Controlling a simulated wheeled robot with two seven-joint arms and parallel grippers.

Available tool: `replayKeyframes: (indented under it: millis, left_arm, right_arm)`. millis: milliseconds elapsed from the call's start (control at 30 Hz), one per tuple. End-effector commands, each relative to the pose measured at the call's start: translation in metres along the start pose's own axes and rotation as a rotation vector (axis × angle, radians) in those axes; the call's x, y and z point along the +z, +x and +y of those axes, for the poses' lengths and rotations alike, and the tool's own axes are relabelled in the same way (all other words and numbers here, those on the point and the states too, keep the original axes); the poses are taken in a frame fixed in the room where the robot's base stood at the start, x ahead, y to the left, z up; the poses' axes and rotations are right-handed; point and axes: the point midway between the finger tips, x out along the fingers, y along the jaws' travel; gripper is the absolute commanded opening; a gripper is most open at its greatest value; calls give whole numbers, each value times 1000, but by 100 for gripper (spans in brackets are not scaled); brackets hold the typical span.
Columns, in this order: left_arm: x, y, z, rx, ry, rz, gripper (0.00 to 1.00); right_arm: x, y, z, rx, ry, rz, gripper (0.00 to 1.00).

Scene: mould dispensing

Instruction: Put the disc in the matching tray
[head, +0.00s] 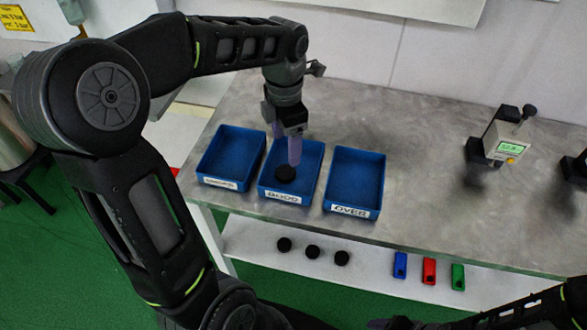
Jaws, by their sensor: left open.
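Three blue trays stand side by side on the metal table. The left tray (211,182) has a label too small to read. The middle tray (267,192) is labelled GOOD and the right tray (354,184) is labelled OVER. A black disc (285,174) lies in the GOOD tray. My left gripper (294,163) points down over the GOOD tray, its fingertips just above or beside the disc; it is open. Whether the fingers touch the disc is hard to tell. My right arm shows only at the bottom right; its gripper is not clearly visible.
Several black discs (313,252) lie on the white lower shelf, with a blue (400,265), a red (429,270) and a green (458,276) piece. A measuring device (505,145) with a green display stands at the right of the table. The tabletop between it and the trays is clear.

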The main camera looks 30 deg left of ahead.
Motion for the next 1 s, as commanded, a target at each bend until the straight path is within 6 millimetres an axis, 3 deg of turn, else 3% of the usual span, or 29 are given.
replayKeyframes:
  millis: [267, 700, 1000]
  left_arm:
    - [1, -7, 1, 2, 0, -3, 69]
    - [1, -71, 0, 1, 0, -3, 69]
    - [0, -78, 0, 0, 0, 0, 69]
  right_arm:
    - [0, 1, 0, 0, 0, 0, 69]
    - [0, 4, 1, -1, -1, 1, 69]
    - [0, 4, 1, -1, -1, 1, 69]
